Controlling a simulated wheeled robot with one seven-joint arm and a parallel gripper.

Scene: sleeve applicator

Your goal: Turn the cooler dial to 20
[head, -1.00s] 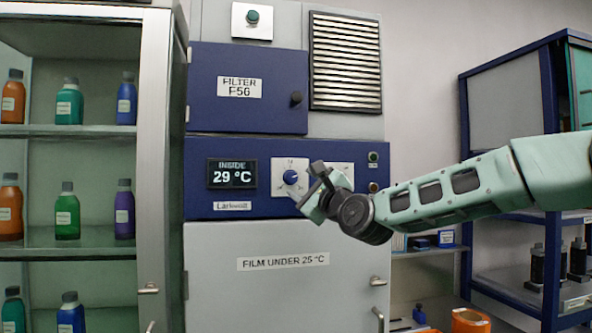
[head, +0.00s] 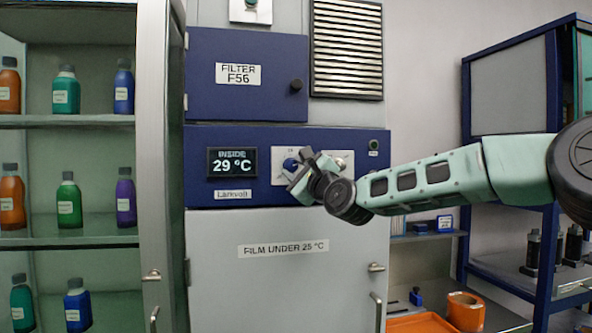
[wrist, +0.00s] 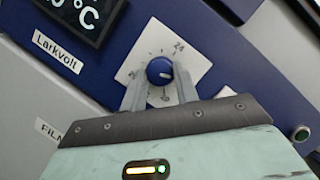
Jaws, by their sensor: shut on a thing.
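The cooler dial (head: 290,164) is a round blue knob on a white scale plate, right of the display (head: 232,162) that reads INSIDE 29 °C. In the wrist view the dial (wrist: 159,71) sits between the two grey fingers of my gripper (wrist: 160,80). My gripper is shut on it, one finger on each side. A white mark on the knob points roughly right in that view. The number 24 is readable on the plate's upper right; other numbers are partly covered or blurred. In the head view my gripper (head: 297,170) hides the dial's lower right.
A second white plate (head: 342,162) is right of the dial, partly behind my gripper. A filter door (head: 247,100) is above the panel and a grey door (head: 260,290) below. An open-fronted bottle cabinet (head: 154,250) stands left; blue shelving (head: 547,200) stands right.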

